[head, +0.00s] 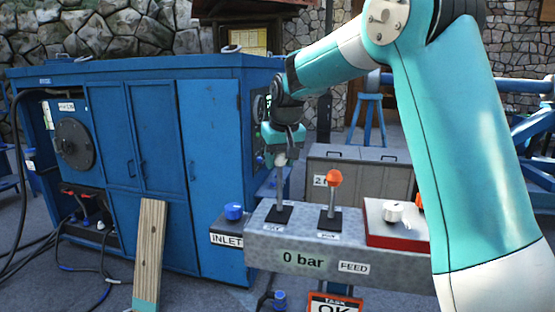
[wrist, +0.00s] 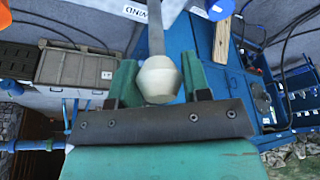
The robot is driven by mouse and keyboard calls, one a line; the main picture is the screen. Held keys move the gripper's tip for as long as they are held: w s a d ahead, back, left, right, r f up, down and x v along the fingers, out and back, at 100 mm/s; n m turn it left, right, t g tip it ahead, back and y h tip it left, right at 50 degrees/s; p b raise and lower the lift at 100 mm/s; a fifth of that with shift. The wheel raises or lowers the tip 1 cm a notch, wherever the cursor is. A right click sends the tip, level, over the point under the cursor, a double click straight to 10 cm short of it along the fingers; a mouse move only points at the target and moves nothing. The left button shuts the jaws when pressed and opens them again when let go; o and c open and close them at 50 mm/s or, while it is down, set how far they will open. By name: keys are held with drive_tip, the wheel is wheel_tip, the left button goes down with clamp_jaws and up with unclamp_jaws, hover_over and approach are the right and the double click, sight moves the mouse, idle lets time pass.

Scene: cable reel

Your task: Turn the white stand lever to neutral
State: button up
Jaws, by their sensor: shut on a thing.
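The white stand lever (head: 280,190) rises from a dark base plate on the left of the grey control stand (head: 262,252). It stands close to upright in the head view. My gripper (head: 283,148) is above it, pointing down, with its jaws shut on the lever's pale rounded knob. In the wrist view the knob (wrist: 159,80) sits between the two green fingers, and the grey shaft runs away from it to the top edge. The small label at the lever's base is too small to read.
An orange-knobbed lever (head: 333,180) stands just right of the white one. Further right is a red-edged panel (head: 385,238) with a white knob (head: 394,211). A blue cap (head: 233,211) is on the left. A blue cabinet (head: 210,140) and a grey crate (head: 385,175) stand behind.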

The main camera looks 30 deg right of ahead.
drive_tip(key=shift+w, duration=0.1)
drive_tip(key=o, duration=1.3)
drive_tip(key=shift+d, duration=0.1)
drive_tip(key=b+v, duration=0.3)
drive_tip(key=v, duration=1.4)
drive_tip(key=shift+r, duration=0.25)
drive_tip(key=shift+f, duration=0.1)
drive_tip(key=s+a+f+n+g+y+b, duration=0.1)
drive_tip(key=s+a+f+n+b, duration=0.15)
drive_tip(key=s+a+f, duration=0.4)
drive_tip(key=s+a+f+n+y+b, duration=0.1)
drive_tip(key=s+a+f+n, duration=0.2)
drive_tip(key=a+f, duration=0.5)
drive_tip(key=s+a+f+n+y+b, duration=0.1)
drive_tip(key=s+a+f, duration=0.1)
drive_tip(key=s+f, duration=0.3)
drive_tip(key=s+a+f+n+g+y, duration=0.1)
drive_tip(key=s+a+f, duration=0.2)
drive_tip(key=s+f, duration=0.2)
drive_tip(key=s+a+f+n+g+b, duration=0.1)
drive_tip(key=s+a+f+n, duration=0.1)
drive_tip(key=s+f, duration=0.3)
drive_tip(key=shift+s+a+f+y+b, duration=0.1)
drive_tip(key=shift+s+a+y+b, duration=0.15)
drive_tip(key=shift+s, duration=0.55)
drive_tip(key=shift+s+a+y+b, duration=0.15)
drive_tip(key=shift+s+a, duration=0.1)
drive_tip(key=shift+s, duration=0.55)
